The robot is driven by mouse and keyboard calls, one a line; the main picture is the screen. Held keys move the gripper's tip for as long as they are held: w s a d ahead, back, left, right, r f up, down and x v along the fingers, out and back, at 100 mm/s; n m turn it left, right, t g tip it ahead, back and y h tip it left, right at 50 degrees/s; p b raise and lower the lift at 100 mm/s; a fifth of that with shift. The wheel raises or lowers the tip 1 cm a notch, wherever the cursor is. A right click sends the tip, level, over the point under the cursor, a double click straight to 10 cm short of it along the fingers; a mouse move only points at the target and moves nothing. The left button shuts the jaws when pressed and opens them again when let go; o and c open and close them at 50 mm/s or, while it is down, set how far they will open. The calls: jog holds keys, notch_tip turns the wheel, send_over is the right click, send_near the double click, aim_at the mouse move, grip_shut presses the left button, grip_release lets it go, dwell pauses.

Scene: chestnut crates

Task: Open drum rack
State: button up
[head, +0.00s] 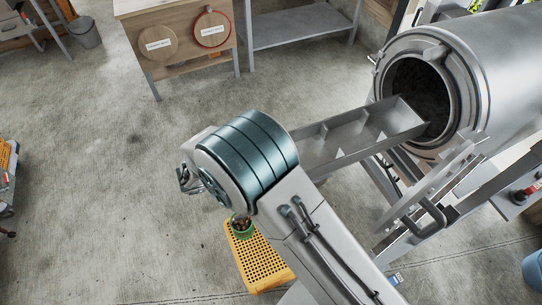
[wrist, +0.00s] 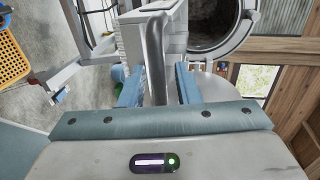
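The metal drum (head: 488,75) lies at the upper right of the head view with its round mouth open. A long grey metal rack (head: 345,140) with cross dividers reaches out of the mouth; my arm hides its outer end. The drum mouth also shows at the upper right of the wrist view (wrist: 238,45). There, my gripper (wrist: 159,88) is open, its two blue fingers on either side of a grey metal bar (wrist: 157,55). Narrow gaps show between bar and fingers. In the head view my gripper is hidden behind my arm.
A bent metal handle (head: 432,218) and frame bars stand under the drum. A wooden cabinet (head: 172,70) and metal table (head: 300,27) are at the back. The left floor is mostly clear.

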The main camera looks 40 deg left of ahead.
jog(key=b+v, duration=0.4)
jog(key=v, duration=0.9)
jog(key=shift+s+a, duration=0.2)
jog(key=shift+s, duration=0.15)
